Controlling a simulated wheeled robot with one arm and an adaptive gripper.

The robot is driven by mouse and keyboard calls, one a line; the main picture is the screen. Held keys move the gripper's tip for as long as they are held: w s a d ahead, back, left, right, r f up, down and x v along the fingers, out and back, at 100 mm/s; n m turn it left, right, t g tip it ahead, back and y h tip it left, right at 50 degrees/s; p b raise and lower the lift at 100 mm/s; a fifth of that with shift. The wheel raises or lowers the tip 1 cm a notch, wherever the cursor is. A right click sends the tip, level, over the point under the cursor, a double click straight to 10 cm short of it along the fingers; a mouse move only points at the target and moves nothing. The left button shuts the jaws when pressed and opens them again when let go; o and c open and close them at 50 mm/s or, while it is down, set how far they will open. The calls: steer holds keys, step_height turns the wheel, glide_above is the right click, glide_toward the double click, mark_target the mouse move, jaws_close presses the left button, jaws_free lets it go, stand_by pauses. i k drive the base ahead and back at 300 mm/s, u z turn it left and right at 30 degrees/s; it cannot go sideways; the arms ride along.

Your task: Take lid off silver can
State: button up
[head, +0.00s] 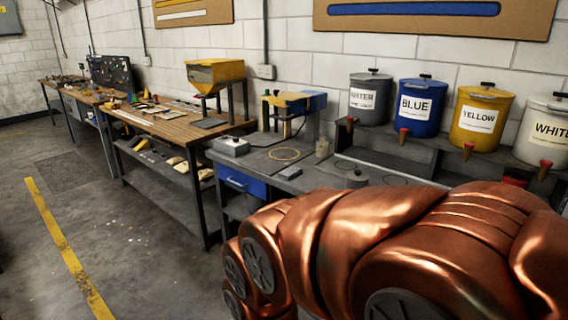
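A grey, silver-looking can (370,98) with a white label stands upright on the raised shelf at the back right. Its dark lid (372,73) is on top, with a small black knob. My copper-coloured arm fills the lower right and hides part of the bench. My gripper is not in view.
Blue (421,106), yellow (480,118) and white (545,132) cans stand right of the grey can, with red-tipped spouts below. A wooden workbench (165,122) runs along the wall at left. The floor (130,245) at left is open.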

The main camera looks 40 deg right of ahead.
mark_target(357, 175)
steer(key=u, duration=0.1)
steer(key=i, duration=1.65)
steer(key=z, duration=0.75)
steer(key=i, duration=0.95)
steer(key=z, duration=1.55)
steer(key=i, duration=0.5)
steer(key=z, duration=0.35)
